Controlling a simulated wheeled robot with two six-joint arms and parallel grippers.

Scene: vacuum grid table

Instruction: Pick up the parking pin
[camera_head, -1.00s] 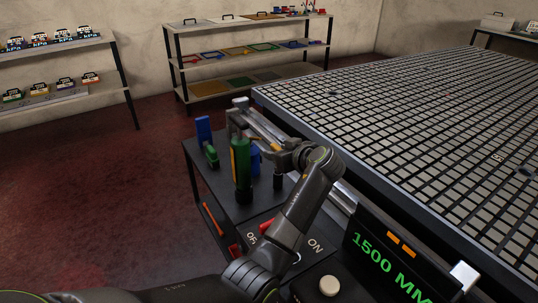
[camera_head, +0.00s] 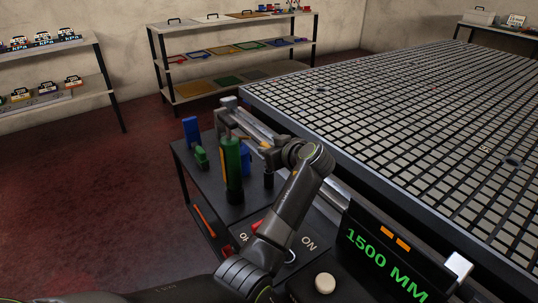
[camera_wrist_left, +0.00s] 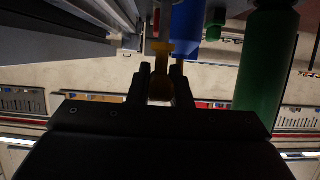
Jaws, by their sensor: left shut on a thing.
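The parking pin, a small yellow-orange piece with a rounded knob, shows in the left wrist view (camera_wrist_left: 161,48). It sits between the two dark fingers of my left gripper (camera_wrist_left: 161,82), which is shut on it. In the head view, my left gripper (camera_head: 262,145) is over the black side cart, beside the table's edge rail, and a small yellow bit shows there. The gripper partly hides the pin, and I cannot tell whether it is clear of its seat. My right gripper is not in view.
A green bottle (camera_head: 232,170) stands close left of the gripper, with a blue piece (camera_head: 191,130) and a small green piece (camera_head: 201,157) beyond. The grid table (camera_head: 400,130) lies right. A 1500 MM display (camera_head: 378,262) and an ON/OFF panel (camera_head: 300,239) are nearer.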

